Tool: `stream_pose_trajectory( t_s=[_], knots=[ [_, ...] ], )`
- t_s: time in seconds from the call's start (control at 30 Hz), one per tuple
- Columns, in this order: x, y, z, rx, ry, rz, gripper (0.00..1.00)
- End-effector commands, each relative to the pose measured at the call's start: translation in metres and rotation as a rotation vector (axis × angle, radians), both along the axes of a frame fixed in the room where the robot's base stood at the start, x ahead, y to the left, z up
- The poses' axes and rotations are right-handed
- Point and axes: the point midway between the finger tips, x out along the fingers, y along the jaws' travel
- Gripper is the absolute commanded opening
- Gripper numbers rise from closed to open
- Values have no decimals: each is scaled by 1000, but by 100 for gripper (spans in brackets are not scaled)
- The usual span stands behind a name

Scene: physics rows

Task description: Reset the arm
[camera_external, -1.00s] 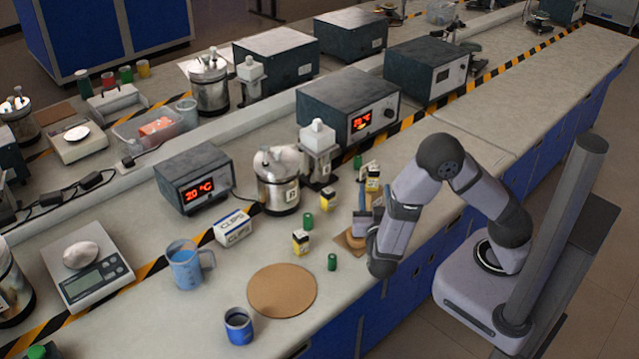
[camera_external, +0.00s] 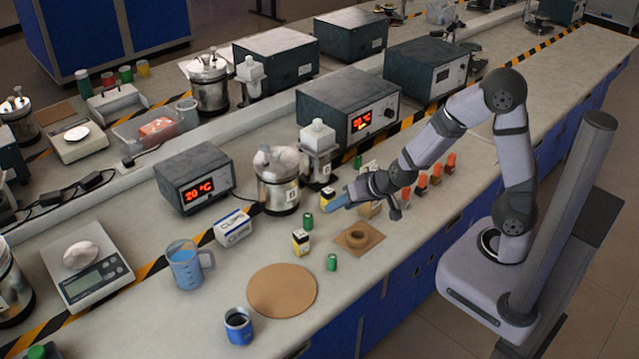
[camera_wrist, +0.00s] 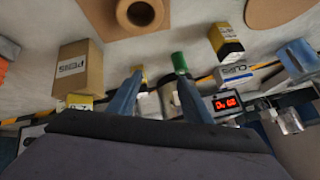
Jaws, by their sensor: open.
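My gripper (camera_external: 338,204) is raised above the bench, pointing left, with its fingers apart and nothing between them. In the wrist view its two blue fingers (camera_wrist: 158,92) stand apart over the bench scene. A brown ring (camera_external: 357,238) lies on a brown square pad below my gripper, and it shows in the wrist view (camera_wrist: 140,12). My wrist partly hides a small brown box (camera_external: 370,208).
A steel pot (camera_external: 278,182) and a white-capped bottle (camera_external: 318,150) stand behind my gripper. Several orange-topped items (camera_external: 436,174) line up to the right. A round brown mat (camera_external: 283,291), a blue cup (camera_external: 238,326) and a beaker (camera_external: 186,265) are front left.

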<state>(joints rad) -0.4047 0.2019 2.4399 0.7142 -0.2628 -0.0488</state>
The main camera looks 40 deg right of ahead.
Motion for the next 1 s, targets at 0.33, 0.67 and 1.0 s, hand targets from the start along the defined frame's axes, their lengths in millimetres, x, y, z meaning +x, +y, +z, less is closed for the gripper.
stream_pose_trajectory(
  t_s=[0.33,0.67,1.0],
  knots=[
    [-112,-69,15,-96,421,244,45],
    [-186,-126,27,-204,669,293,45],
    [-192,-131,28,-213,690,296,45]
  ],
)
